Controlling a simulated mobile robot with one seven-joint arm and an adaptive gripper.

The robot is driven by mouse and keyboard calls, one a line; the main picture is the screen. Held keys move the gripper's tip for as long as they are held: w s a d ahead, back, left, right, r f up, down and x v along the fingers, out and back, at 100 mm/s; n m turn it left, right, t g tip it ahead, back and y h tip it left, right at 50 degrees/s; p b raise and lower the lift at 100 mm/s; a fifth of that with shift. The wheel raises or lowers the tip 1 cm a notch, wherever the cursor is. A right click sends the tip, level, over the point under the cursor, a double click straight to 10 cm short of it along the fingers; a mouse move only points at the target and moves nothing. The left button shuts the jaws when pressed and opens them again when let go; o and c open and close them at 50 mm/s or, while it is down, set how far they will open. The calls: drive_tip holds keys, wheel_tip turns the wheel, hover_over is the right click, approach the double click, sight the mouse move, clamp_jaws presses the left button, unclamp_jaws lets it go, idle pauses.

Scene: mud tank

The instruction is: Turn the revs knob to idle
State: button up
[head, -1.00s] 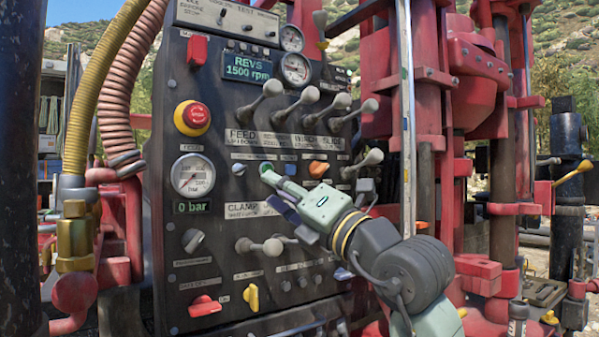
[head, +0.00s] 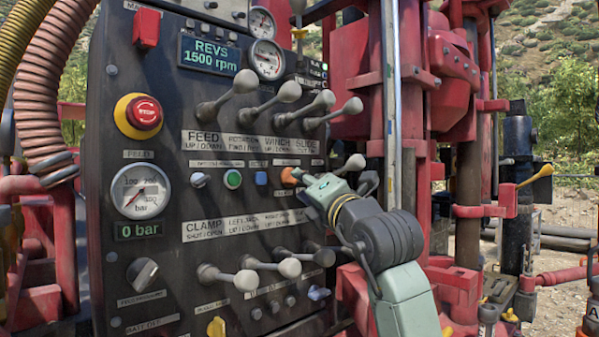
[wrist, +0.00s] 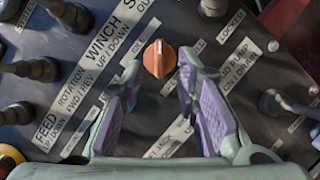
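The display (head: 219,57) reads REVS 1500 rpm. A small orange knob (head: 291,176) sits on the dark panel right of the blue button, partly behind my gripper (head: 304,178) in the head view. In the wrist view the orange knob (wrist: 159,58) shows whole, with its pale pointer line toward the top of the picture. My gripper (wrist: 158,72) is open there, with one purple-padded finger on each side of the knob and nothing held. I cannot tell whether the tips reach around the knob or stop short of it.
Several grey-balled levers stand above (head: 290,92) and below (head: 289,267) the knob row. A green button (head: 232,179) and a blue button (head: 261,178) lie left of the knob. A red emergency stop (head: 144,113) is farther left. A red mast stands to the right.

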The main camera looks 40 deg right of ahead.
drive_tip(key=shift+p+x, duration=0.4)
drive_tip(key=shift+x, duration=1.05)
drive_tip(key=shift+c, duration=0.3)
clamp_jaws()
